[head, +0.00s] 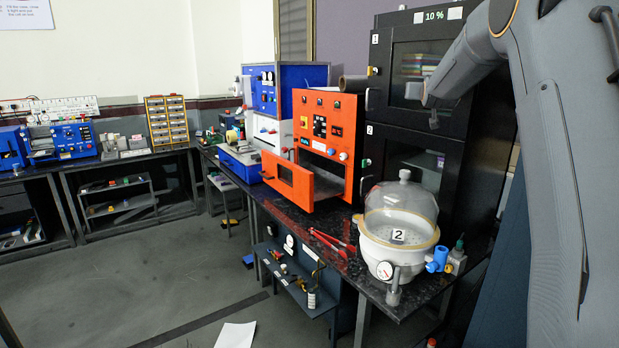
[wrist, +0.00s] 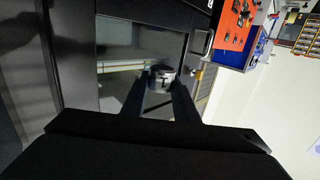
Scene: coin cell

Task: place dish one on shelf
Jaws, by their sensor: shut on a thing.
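A small round dish (wrist: 163,77) with a dark "1" mark on a pale front shows between the fingers of my gripper (wrist: 162,92) in the wrist view. My gripper is shut on it. Ahead of it in the wrist view is a dark-framed cabinet front (wrist: 135,40) with pale shelf-like edges. I cannot tell whether the dish touches anything there. In the head view the black cabinet (head: 375,100) has an upper unit marked 1 and a lower unit marked 2.
A glass-domed vessel (head: 398,215) marked 2, with a gauge and blue valve, stands on the dark bench before the cabinet. An orange oven (head: 335,130) has its door (head: 290,182) open outward. Red tongs (head: 328,243) lie between them. The floor at left is mostly clear.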

